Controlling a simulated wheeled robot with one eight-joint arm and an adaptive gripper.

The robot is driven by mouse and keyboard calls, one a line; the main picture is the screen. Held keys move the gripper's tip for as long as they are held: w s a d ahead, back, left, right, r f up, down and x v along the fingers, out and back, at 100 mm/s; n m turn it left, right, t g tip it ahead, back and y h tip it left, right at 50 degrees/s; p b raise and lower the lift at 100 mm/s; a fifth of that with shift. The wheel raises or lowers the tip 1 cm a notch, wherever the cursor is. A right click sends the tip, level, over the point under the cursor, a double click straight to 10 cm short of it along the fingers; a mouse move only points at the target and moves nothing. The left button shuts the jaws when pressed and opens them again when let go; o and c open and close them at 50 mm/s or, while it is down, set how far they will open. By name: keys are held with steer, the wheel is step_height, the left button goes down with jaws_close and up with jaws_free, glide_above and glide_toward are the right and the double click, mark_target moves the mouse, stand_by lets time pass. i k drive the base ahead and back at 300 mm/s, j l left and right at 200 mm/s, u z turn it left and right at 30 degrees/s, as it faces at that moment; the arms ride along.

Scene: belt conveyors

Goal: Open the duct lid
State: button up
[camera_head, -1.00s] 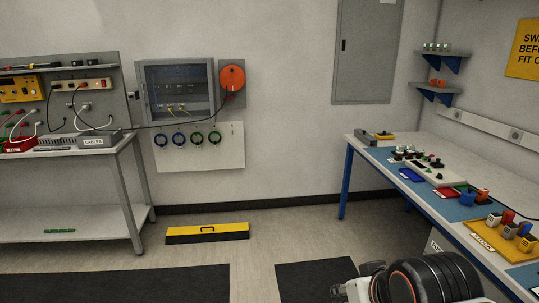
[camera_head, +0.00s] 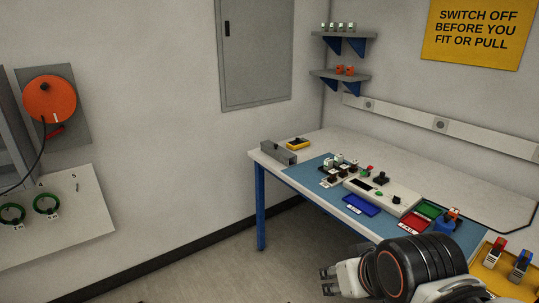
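No lid that I can clearly tell as the duct lid shows in the present view. The yellow floor box with a black handle, seen a second ago, is out of view now. My gripper (camera_head: 328,280) is at the bottom, right of centre, in front of the workbench. Its two dark fingertips point left and stand apart, with nothing seen between them. It touches nothing that I can see.
The workbench (camera_head: 318,148) carries a grey box (camera_head: 278,153), a control panel (camera_head: 383,196), a blue tray (camera_head: 361,205) and a red tray (camera_head: 416,222). Floor left of the bench is clear.

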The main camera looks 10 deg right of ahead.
mark_target(285, 154)
steer(key=i+u, duration=0.1)
steer(key=i, duration=0.8)
steer(key=i+u, duration=0.1)
steer(key=i, duration=0.8)
steer(key=i+l+u, duration=0.1)
steer(key=i, duration=0.75)
steer(key=k, duration=0.15)
steer(key=z, duration=0.05)
